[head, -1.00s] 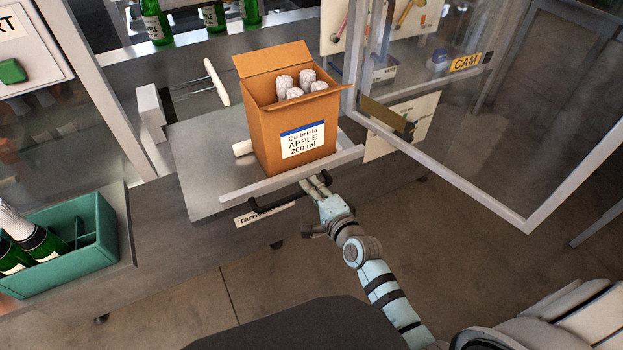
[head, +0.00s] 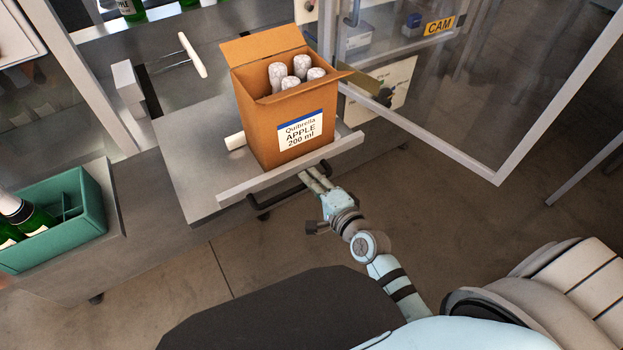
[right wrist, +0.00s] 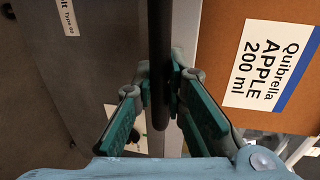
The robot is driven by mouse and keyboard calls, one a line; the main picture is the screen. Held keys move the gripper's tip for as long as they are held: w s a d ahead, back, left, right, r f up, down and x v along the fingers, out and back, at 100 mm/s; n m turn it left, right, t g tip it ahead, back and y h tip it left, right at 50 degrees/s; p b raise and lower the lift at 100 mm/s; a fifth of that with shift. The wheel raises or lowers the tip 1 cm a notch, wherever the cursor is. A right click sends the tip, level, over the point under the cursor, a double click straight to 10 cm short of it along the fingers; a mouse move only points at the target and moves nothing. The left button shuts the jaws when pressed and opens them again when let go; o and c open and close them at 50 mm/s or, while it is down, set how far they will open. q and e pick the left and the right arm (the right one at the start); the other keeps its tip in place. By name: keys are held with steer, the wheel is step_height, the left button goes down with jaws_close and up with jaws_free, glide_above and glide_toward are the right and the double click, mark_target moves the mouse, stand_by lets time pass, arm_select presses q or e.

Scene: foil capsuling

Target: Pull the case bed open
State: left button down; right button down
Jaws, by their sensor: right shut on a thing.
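The case bed (head: 190,180) is a flat grey sliding tray with a raised front bar and a dark handle (head: 268,199) below it. An open cardboard case (head: 262,125) labelled Quibrella APPLE 200 ml stands on it, with several white-capped bottles (head: 290,80) inside. My right gripper (head: 316,178) is at the right part of the handle, just in front of the case. In the right wrist view the fingers (right wrist: 160,88) are shut around the dark handle bar (right wrist: 159,45). My left gripper is not in view.
A green crate (head: 85,222) with bottles stands at the left. A white T-shaped bar (head: 192,55) lies behind the bed. The floor in front is clear.

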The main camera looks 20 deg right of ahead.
steer(key=c, duration=1.6)
jaws_free()
steer(key=shift+w, duration=0.1)
steer(key=v, duration=1.2)
